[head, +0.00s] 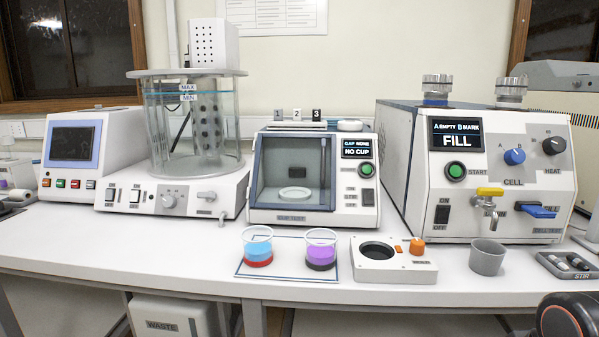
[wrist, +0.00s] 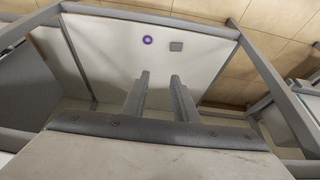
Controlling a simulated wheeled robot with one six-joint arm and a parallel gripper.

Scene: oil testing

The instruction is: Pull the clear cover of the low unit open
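The low unit (head: 359,216) stands mid-bench in the head view, a white box with a dark-framed clear cover (head: 272,165) across its front. The cover looks shut. A pale round dish and a small dark block show through it. The display reads "NO CUP", above a green button. My gripper (wrist: 160,76) shows in the wrist view with its two grey fingers apart and nothing between them. It is not seen in the head view, and the low unit is not recognizable in the wrist view, so the gap between them cannot be told.
Two cups, blue (head: 257,247) and purple (head: 321,249), stand on a mat before the unit. A white block with a round well (head: 377,275) is right of them. A glass bath (head: 160,120) is left, and a larger machine (head: 395,145) right. Grey frame bars (wrist: 265,70) cross the wrist view.

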